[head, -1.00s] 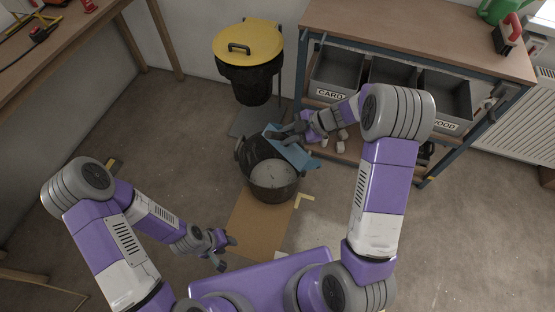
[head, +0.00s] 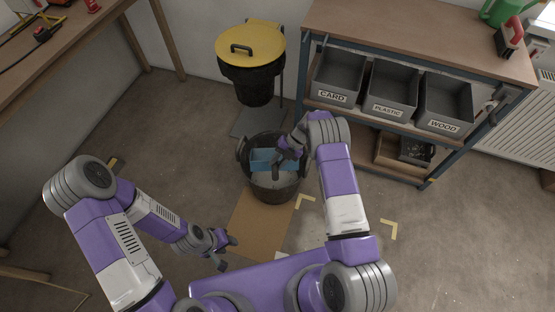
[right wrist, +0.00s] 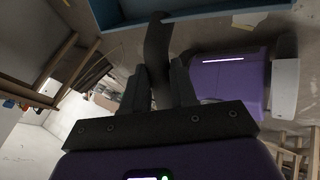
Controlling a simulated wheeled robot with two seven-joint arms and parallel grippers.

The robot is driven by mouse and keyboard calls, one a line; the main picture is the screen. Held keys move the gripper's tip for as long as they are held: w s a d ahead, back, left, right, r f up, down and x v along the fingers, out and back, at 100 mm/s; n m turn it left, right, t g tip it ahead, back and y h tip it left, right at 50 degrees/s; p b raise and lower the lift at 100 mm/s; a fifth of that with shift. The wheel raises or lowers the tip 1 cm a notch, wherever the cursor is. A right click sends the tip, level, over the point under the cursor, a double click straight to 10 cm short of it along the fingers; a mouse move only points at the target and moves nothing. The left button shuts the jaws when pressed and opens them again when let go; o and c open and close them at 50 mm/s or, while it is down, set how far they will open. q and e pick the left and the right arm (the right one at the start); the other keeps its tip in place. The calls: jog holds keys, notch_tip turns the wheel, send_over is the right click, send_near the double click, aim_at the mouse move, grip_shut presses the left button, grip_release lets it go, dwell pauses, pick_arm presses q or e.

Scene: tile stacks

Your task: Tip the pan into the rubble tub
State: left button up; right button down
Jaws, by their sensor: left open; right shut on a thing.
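The rubble tub (head: 270,194) is a round black bucket with side handles, standing upright on the floor. The blue pan (head: 262,158) is at the tub's mouth, within its rim as seen from above; I cannot tell its exact height or tilt. My right gripper (head: 284,154) is shut on the pan's dark handle. In the right wrist view the handle (right wrist: 157,45) sits between the fingers, and a blue edge of the pan (right wrist: 215,13) shows at the top. Part of the tub's grey inside shows below the pan. My left gripper (head: 228,252) is open and empty, low and left of the tub.
A brown board (head: 254,226) lies on the floor in front of the tub. A black bin with a yellow lid (head: 250,45) stands behind. A workbench (head: 420,32) with grey bins marked CARD, PLASTIC and WOOD is at the right. The floor at the right front is clear.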

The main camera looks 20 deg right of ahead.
jog(key=s+a+f+n+t+h+p, duration=0.1)
jog(key=s+f+t+p, duration=0.35)
jog(key=p, duration=0.55)
jog(key=shift+s+r+g+p, duration=0.15)
jog(key=shift+r+p, duration=0.5)
jog(key=shift+r, duration=0.25)
jog(key=shift+s+r+g+p, duration=0.1)
jog(key=shift+r+p, duration=0.5)
jog(key=shift+r, duration=0.4)
